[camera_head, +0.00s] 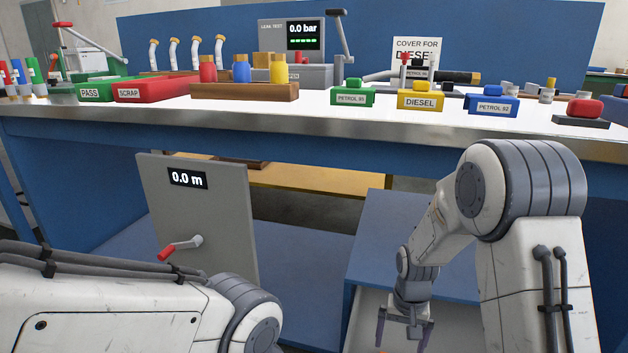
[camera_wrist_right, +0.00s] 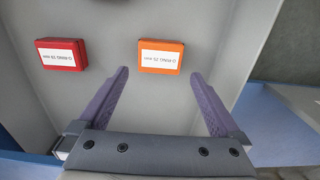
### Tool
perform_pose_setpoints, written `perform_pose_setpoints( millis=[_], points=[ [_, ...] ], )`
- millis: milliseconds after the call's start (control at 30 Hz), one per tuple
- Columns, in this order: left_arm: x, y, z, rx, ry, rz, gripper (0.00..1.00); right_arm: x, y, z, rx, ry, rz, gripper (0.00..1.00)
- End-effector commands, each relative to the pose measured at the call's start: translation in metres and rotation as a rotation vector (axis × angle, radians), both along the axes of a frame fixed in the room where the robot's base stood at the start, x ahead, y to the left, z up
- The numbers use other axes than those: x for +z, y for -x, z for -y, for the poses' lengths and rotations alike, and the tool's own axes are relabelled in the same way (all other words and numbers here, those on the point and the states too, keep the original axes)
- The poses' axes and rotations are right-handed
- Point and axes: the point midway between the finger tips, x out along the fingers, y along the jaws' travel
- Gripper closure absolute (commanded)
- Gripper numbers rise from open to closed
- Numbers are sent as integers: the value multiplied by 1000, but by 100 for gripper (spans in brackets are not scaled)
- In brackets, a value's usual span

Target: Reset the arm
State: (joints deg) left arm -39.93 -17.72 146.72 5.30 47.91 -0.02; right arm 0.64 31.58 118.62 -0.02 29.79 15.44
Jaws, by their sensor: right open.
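My right arm comes in from the right in the head view and hangs down in front of the bench. Its gripper (camera_head: 405,333) points downward, low, above an open light-grey drawer or bin. In the right wrist view the right gripper (camera_wrist_right: 160,90) is open and nothing is between its fingers. An orange labelled box (camera_wrist_right: 161,57) lies in the bin beyond the fingertips, apart from them. A red labelled box (camera_wrist_right: 61,55) lies to its left. My left arm shows at the lower left of the head view; its gripper is out of the picture.
The workbench (camera_head: 330,117) holds a green PASS tray (camera_head: 97,91), a red SCRAP tray (camera_head: 152,91), a wooden bottle rack (camera_head: 245,93), and PETROL and DIESEL blocks (camera_head: 421,100). A grey panel (camera_head: 190,220) with a red-handled crank stands below. A blue cabinet (camera_head: 400,240) is beside my right arm.

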Motion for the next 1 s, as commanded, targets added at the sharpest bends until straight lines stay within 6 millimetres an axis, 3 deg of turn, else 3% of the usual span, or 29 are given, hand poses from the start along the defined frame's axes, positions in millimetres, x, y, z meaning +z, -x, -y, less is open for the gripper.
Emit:
perform_pose_setpoints(
  millis=[33,100,500,567,800,1000],
  points=[
    [-12,0,0,0,1,1,12,-16,1,0,0,0,-2,0],
    [-21,0,0,0,1,1,12,-30,1,0,0,0,-2,0],
    [-60,0,0,0,1,1,12,-93,1,0,0,-1,-2,0],
    [-44,0,0,0,1,1,12,-72,-1,0,0,0,3,0],
    [-16,0,0,0,1,2,12,-36,-1,0,0,0,2,0],
    [2,0,0,0,1,2,12,-17,19,31,-6,0,0,0]
  ],
)
